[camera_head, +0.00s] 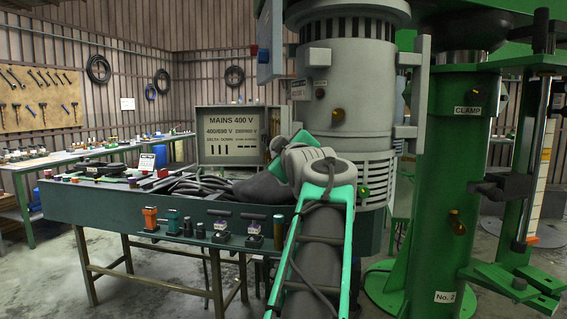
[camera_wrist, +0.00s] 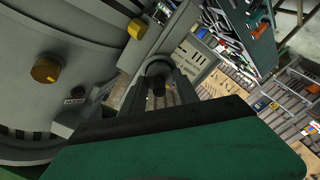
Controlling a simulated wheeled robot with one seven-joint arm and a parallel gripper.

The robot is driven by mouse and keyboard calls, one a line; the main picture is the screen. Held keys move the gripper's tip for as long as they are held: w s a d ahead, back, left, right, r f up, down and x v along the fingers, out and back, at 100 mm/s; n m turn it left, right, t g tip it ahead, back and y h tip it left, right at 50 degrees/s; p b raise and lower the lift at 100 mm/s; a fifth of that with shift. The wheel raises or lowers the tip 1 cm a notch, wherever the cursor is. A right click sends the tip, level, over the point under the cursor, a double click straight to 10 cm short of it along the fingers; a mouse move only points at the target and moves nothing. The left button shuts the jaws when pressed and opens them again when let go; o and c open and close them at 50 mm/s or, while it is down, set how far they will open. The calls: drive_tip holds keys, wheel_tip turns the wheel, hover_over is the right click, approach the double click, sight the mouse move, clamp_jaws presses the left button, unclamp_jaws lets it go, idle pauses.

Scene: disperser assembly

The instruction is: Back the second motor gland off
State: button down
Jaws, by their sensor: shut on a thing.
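The grey motor (camera_head: 345,95) stands upright in the middle of the head view. A brass gland (camera_head: 338,115) sticks out of its side. In the wrist view, the motor's grey body (camera_wrist: 75,25) fills the upper left. One brass gland (camera_wrist: 46,68) is at the left and another brass fitting (camera_wrist: 137,28) is at the top. My gripper (camera_wrist: 158,84) is beside the motor, shut on a dark round part (camera_wrist: 157,68). I cannot tell whether this part is a gland. In the head view my gripper is hidden behind my arm and wrist.
A green bench (camera_head: 110,205) with cables and small parts stands left of my arm. A grey "MAINS 400 V" cabinet (camera_head: 231,136) stands behind it. A thick green column (camera_head: 440,190) marked "CLAMP" rises close on the right. Open floor shows at front left.

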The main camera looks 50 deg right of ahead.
drive_tip(key=n+b, duration=0.1)
drive_tip(key=n, duration=0.1)
drive_tip(key=n+b, duration=0.3)
drive_tip(key=n, duration=0.1)
drive_tip(key=shift+f+b, duration=0.25)
drive_tip(key=shift+b, duration=0.1)
drive_tip(key=n+b, duration=0.3)
drive_tip(key=n, duration=0.3)
drive_tip(key=shift+r, duration=0.1)
drive_tip(key=c, duration=0.9)
unclamp_jaws()
drive_tip(key=v, duration=0.7)
drive_tip(key=shift+s+a+b, duration=0.25)
drive_tip(key=shift+b, duration=0.05)
